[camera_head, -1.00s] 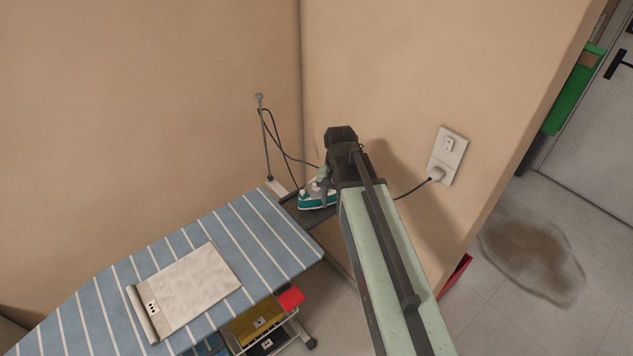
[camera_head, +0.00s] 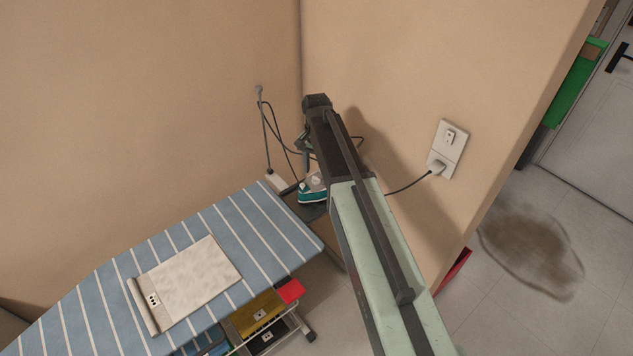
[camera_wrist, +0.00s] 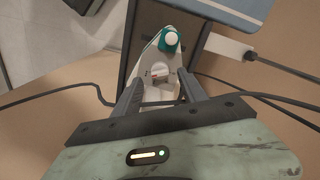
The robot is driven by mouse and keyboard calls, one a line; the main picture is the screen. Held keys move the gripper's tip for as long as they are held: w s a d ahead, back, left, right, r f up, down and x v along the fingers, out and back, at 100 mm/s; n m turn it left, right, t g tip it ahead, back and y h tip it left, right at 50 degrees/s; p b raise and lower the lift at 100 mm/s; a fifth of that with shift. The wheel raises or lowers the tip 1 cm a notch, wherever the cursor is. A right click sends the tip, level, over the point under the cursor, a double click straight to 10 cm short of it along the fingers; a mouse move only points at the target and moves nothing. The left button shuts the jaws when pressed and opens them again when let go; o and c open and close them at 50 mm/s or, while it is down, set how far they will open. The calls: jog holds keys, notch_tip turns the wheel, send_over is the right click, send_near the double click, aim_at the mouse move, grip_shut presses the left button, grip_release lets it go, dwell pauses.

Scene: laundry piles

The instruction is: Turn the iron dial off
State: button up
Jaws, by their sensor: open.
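The iron (camera_head: 312,188), teal and white, rests on the dark iron rest (camera_head: 312,211) at the end of the ironing board. In the wrist view the iron (camera_wrist: 166,50) lies ahead of my gripper, and its pale round dial (camera_wrist: 158,71) shows on top. My gripper (camera_wrist: 160,88) is open, its two dark fingers on either side of the iron's body just behind the dial. I cannot tell whether the fingers touch the iron. In the head view my gripper (camera_head: 303,150) is above the iron, partly hidden by my arm. The dial's setting is too small to read.
The blue striped ironing board (camera_head: 262,228) holds a folded pale cloth (camera_head: 190,280). The iron's cord runs to a wall outlet (camera_head: 447,150). A thin cord holder (camera_head: 264,130) stands at the board's end, close to the walls.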

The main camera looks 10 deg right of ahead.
aim_at(316, 177)
notch_tip(316, 177, down, 3)
jog(key=shift+f+b, duration=0.15)
jog(key=shift+b, duration=0.8)
grip_shut()
